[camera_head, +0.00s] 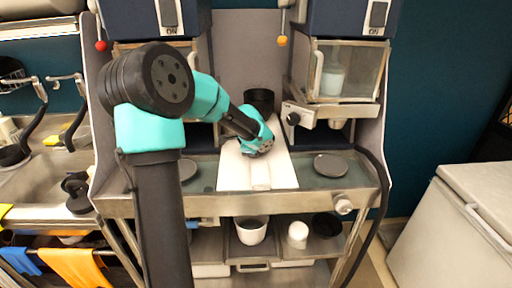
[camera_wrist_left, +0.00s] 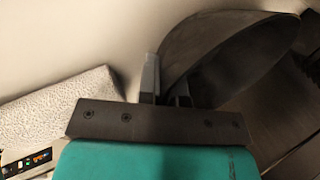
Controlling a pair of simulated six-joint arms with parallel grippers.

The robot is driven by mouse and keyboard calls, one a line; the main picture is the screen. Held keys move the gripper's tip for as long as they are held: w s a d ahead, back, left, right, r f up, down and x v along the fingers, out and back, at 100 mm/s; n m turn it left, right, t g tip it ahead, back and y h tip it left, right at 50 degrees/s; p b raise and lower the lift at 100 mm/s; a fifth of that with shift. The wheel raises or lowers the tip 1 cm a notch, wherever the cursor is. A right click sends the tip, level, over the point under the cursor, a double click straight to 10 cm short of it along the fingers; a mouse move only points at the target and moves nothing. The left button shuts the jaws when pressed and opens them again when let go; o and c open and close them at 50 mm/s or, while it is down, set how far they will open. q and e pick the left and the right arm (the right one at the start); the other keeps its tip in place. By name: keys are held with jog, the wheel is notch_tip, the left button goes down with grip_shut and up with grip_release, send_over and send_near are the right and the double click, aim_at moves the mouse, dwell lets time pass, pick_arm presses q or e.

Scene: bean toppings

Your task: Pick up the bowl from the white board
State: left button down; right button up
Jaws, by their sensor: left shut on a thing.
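A dark bowl (camera_head: 260,97) shows in the head view just beyond my left wrist, above the far part of the white board (camera_head: 233,174). My left arm comes over the board, and its wrist hides the fingers and the bowl's lower part there. In the left wrist view, my left gripper (camera_wrist_left: 165,88) is shut on the rim of the dark bowl (camera_wrist_left: 235,58), which is tilted in that picture. I cannot tell whether the bowl's base touches the board. My right gripper is in neither view.
Dispensers with a clear bin (camera_head: 345,72) stand on both sides of the board. A dark round disc (camera_head: 331,165) lies on the counter to the right. A white cup (camera_head: 250,231) and other containers sit on the shelf below. A grey chest (camera_head: 455,225) stands at right.

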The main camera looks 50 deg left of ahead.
pick_arm(q)
jog(key=shift+r, duration=0.1)
dwell(0.3)
notch_tip(320, 180, up, 28)
dwell(0.4)
jog(key=shift+d, duration=0.1)
dwell(0.5)
